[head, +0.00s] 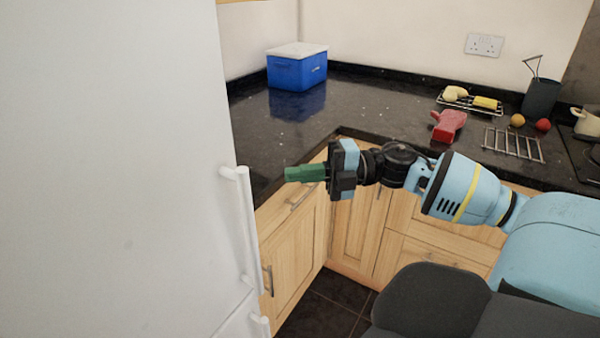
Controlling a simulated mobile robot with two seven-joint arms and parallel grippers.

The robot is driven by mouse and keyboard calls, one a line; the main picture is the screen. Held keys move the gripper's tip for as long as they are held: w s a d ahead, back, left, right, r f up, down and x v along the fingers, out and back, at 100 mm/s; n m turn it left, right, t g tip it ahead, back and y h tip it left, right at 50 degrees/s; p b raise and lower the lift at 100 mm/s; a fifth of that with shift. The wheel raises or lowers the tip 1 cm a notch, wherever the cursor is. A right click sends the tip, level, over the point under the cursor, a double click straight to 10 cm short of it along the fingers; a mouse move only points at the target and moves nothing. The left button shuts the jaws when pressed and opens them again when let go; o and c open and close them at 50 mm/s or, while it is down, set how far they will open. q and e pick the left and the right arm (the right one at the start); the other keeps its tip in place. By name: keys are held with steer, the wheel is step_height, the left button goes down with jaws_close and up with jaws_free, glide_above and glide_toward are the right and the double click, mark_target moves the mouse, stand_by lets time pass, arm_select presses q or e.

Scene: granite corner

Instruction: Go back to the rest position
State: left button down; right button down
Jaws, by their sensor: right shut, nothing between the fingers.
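My right gripper (304,173) has green fingers and is shut with nothing between them. Its light blue arm comes in from the right, and the fingers point left. The gripper shows in front of the counter's inner corner, and its fingertips are to the right of the fridge handle, apart from it in the picture. My left gripper is not in the head view.
A white fridge (110,170) with a white handle (245,225) fills the left. The dark granite counter (370,105) holds a blue cool box (297,67), a red item (448,125), a wire rack (513,144) and a dark pot (541,96). Wooden cabinets (290,250) stand below.

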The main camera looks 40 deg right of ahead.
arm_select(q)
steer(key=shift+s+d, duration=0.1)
arm_select(e)
steer(key=shift+d, duration=0.1)
stand_by(0.3)
